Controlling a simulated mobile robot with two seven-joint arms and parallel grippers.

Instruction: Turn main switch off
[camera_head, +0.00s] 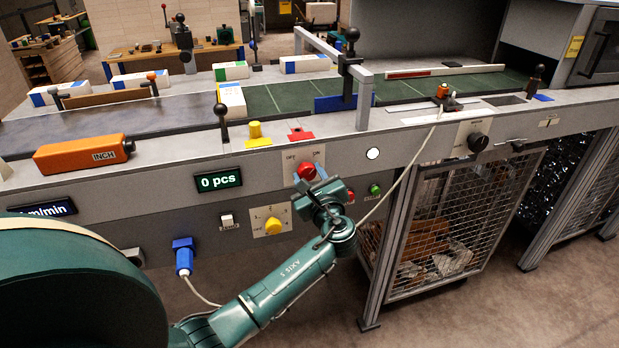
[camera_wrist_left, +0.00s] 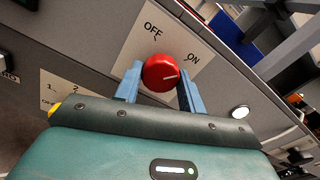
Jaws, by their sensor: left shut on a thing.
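The main switch is a red round knob (camera_head: 306,171) on a pale plate marked OFF and ON, on the front panel of the machine. It also shows in the left wrist view (camera_wrist_left: 160,72), where its white line points to the right, nearer the ON label than the OFF label. My left gripper (camera_head: 310,178) is at the knob, with its blue fingers on either side, shut on it. In the left wrist view the OFF label (camera_wrist_left: 152,31) and the ON label (camera_wrist_left: 193,57) are both clear of the fingers. My right gripper is not in view.
A yellow selector knob (camera_head: 273,226) sits lower left of the switch, and red and green buttons (camera_head: 374,190) sit to its right. A display (camera_head: 218,181) reads 0 pcs. A pale cable (camera_head: 402,175) hangs right of my arm, before a wire-mesh cage (camera_head: 460,225).

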